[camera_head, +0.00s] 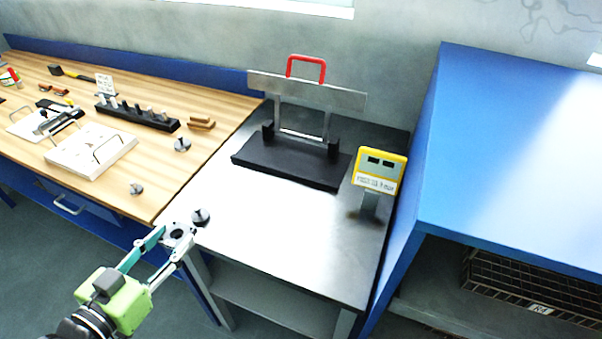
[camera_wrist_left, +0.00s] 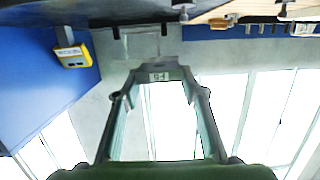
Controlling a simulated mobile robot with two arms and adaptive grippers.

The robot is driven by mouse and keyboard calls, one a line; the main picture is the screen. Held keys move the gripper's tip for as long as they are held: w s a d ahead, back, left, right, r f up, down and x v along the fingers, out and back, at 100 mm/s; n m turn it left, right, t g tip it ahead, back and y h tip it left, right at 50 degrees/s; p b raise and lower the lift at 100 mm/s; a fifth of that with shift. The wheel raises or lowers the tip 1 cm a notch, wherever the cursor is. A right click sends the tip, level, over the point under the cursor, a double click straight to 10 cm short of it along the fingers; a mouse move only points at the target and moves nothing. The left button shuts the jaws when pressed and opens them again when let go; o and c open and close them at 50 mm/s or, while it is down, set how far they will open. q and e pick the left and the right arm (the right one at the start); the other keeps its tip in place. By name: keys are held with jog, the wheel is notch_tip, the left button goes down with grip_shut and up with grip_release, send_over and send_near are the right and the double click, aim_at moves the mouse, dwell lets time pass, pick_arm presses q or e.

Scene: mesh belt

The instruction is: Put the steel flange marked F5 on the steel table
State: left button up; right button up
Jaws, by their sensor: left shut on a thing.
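My left gripper (camera_head: 177,236) reaches in from the lower left, at the near left corner of the steel table (camera_head: 270,240). In the head view the fingers partly cover the flange. I cannot tell whether the flange touches the table. A small metal piece with a round base (camera_head: 201,217) stands just beyond the fingertips, near the steel table's left edge. My right gripper is not in view.
A black stand with a red handle (camera_head: 290,163) fills the back of the steel table. A yellow display unit (camera_head: 379,170) stands at its right. The front middle is bare. The wooden bench (camera_head: 60,170) at left holds several tools and two small metal pieces (camera_head: 182,145).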

pick_arm(q)
jog(key=shift+w+a+r+m+h, duration=0.15)
jog(key=shift+w+a+r, duration=0.2)
jog(key=shift+w+r, duration=0.2)
jog(key=shift+w+a+r+m+h, duration=0.15)
jog(key=shift+w+a+r, duration=0.2)
jog(key=shift+w+r, duration=0.4)
jog(key=shift+w+d+r, duration=0.1)
jog(key=shift+w, duration=0.05)
jog(key=shift+w+d, duration=0.15)
jog(key=shift+d, duration=0.15)
jog(key=w+d+f+p, duration=0.3)
jog(key=w+d, duration=0.1)
jog(key=d, duration=0.2)
send_over(241, 239)
jog(key=f, duration=0.5)
jog(key=shift+s+a+f, duration=0.25)
jog(key=shift+a, duration=0.1)
jog(key=shift+w+d+f, duration=0.2)
jog(key=shift+d+f, duration=0.15)
jog(key=shift+f, duration=0.2)
notch_tip(241, 239, down, 3)
jog(key=shift+d+p, duration=0.1)
jog(key=shift+p, duration=0.25)
jog(key=shift+f, duration=0.15)
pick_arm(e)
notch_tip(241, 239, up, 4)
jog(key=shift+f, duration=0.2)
